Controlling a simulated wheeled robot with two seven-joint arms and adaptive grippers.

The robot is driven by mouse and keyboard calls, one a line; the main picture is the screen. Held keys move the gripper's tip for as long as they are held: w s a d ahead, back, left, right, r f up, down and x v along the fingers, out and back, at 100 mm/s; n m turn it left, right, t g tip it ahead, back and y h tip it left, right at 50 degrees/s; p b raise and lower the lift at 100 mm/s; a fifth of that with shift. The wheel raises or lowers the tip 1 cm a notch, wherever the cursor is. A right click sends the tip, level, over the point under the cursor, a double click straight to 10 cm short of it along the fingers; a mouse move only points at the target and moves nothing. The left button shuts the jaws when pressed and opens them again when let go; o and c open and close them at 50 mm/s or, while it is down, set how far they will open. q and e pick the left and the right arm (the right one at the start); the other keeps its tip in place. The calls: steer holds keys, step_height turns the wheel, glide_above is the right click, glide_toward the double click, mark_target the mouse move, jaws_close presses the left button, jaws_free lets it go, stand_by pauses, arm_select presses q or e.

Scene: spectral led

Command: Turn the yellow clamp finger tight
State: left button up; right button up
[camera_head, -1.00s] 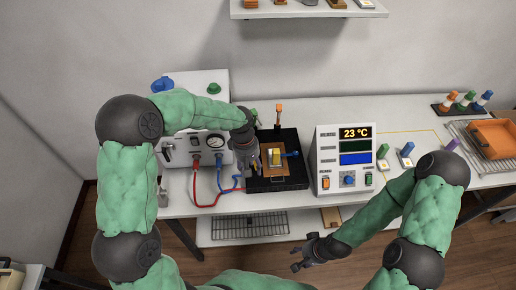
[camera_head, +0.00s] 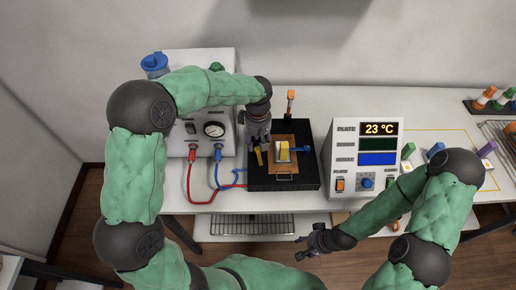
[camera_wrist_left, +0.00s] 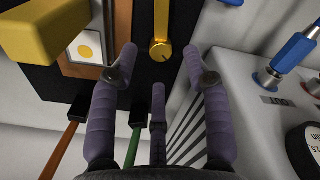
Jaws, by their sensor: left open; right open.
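The yellow clamp (camera_head: 258,156) is a small upright piece at the left side of the black plate station (camera_head: 264,184). In the left wrist view the clamp (camera_wrist_left: 161,48) shows as a round gold knob with a narrow bar. My left gripper (camera_head: 259,143) is open above the station, close to the clamp. In the left wrist view its purple fingers (camera_wrist_left: 160,65) stand on either side of the knob, and I see no clear contact. A yellow block (camera_head: 284,153) sits on the copper plate (camera_head: 275,163). My right gripper (camera_head: 307,244) is open and empty in front of the table.
An orange-topped post (camera_head: 290,97) rises behind the station. A wire rack (camera_head: 250,226) sits below.

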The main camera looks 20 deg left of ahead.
mark_target(258, 149)
arm_select(q)
steer(key=shift+f+b, duration=0.35)
steer(key=shift+f, duration=1.4)
